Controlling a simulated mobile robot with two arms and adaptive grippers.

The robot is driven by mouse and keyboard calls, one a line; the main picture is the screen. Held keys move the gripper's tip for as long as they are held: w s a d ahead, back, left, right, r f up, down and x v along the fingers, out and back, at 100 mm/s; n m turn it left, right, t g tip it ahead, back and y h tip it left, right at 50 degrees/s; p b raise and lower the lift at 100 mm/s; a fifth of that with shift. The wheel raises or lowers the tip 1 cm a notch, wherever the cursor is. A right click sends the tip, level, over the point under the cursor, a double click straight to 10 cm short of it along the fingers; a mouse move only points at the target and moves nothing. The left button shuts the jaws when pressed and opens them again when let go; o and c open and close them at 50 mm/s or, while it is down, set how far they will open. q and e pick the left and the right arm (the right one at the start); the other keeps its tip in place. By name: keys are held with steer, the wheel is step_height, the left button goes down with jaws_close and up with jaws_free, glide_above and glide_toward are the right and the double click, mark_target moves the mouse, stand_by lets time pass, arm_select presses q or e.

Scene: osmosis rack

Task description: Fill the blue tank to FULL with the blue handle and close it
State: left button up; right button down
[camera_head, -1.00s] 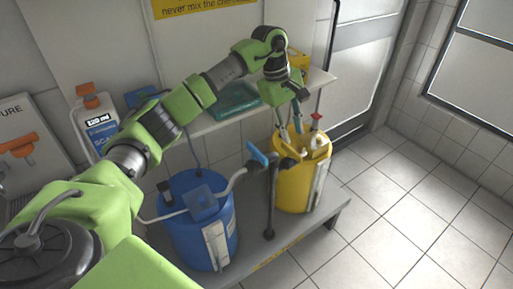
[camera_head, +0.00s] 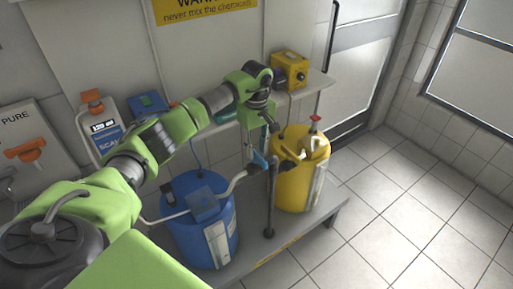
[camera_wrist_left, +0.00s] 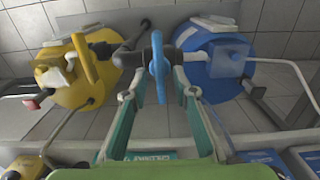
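The blue tank (camera_head: 190,232) stands on the low bench in the head view, with a pale gauge strip (camera_head: 217,243) on its front. The fill level and FULL mark are too small to read. The blue handle (camera_head: 259,160) sits on the pipe valve between the tanks, partly hidden by my gripper. My left gripper (camera_head: 264,150) is right at it, pointing down. In the left wrist view the open fingers (camera_wrist_left: 160,92) stand apart either side of the blue handle (camera_wrist_left: 158,65), near their tips, with visible gaps. My right gripper is not in view.
A yellow tank (camera_head: 296,188) stands right of the dark upright pipe (camera_head: 271,205), with a yellow handle (camera_wrist_left: 83,58) on its line. The shelf above holds a yellow box (camera_head: 290,70) and a blue box (camera_head: 148,103). The tiled floor on the right is clear.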

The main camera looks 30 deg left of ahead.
arm_select(q)
steer(key=shift+f, duration=0.9)
jaws_close()
